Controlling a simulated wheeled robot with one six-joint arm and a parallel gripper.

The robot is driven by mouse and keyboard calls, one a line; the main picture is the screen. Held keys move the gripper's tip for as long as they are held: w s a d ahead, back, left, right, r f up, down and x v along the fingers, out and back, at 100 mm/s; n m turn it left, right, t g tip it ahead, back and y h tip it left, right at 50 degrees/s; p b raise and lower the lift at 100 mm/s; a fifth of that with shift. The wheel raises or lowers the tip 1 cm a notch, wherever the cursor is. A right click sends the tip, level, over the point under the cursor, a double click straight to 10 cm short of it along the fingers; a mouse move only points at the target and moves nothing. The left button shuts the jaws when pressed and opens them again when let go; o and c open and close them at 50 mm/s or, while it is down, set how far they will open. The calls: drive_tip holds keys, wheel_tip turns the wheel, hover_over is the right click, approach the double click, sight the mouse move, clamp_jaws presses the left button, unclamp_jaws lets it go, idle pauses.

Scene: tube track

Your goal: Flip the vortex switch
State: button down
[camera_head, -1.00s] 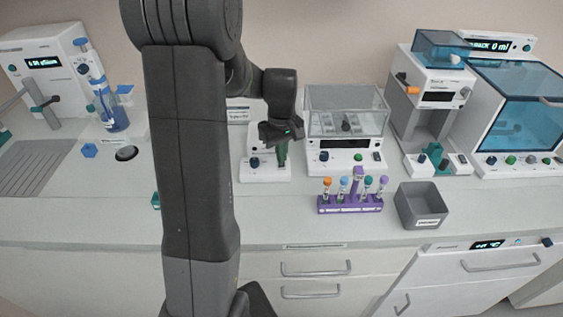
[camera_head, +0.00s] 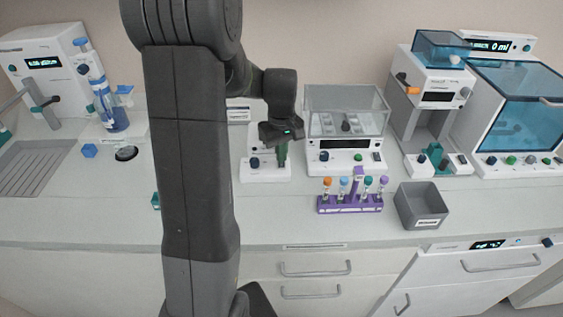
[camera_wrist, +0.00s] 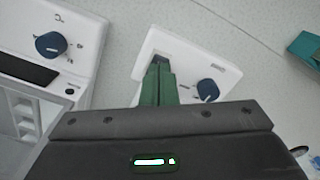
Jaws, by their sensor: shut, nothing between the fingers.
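A small white device (camera_head: 265,174) that looks like the vortex mixer stands on the bench at the middle back. A blue knob (camera_head: 254,163) sits on its left front in the head view. In the wrist view the device's white panel (camera_wrist: 182,52) shows the blue knob (camera_wrist: 207,90) and a small dark part, perhaps the switch (camera_wrist: 161,61), at the fingertips. My gripper (camera_head: 282,160) is over the right side of the device, its green fingers (camera_wrist: 157,75) together and empty. The fingers partly hide the dark part; I cannot tell its position or whether they touch it.
A white machine with a clear lid (camera_head: 345,108) stands close on the right. A purple tube rack (camera_head: 350,205) and a grey bin (camera_head: 422,207) are in front to the right. The bench front before the device is clear.

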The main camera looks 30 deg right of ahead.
sight(282, 165)
drive_tip(key=shift+f+b, duration=0.7)
drive_tip(key=shift+f, duration=0.25)
idle(0.8)
drive_tip(key=shift+r, duration=0.15)
drive_tip(key=shift+r+p, duration=2.7)
drive_tip(key=shift+r, duration=0.7)
drive_tip(key=shift+f, duration=0.2)
wheel_tip(282, 165, down, 7)
drive_tip(key=b, duration=0.5)
drive_tip(key=shift+r, duration=0.2)
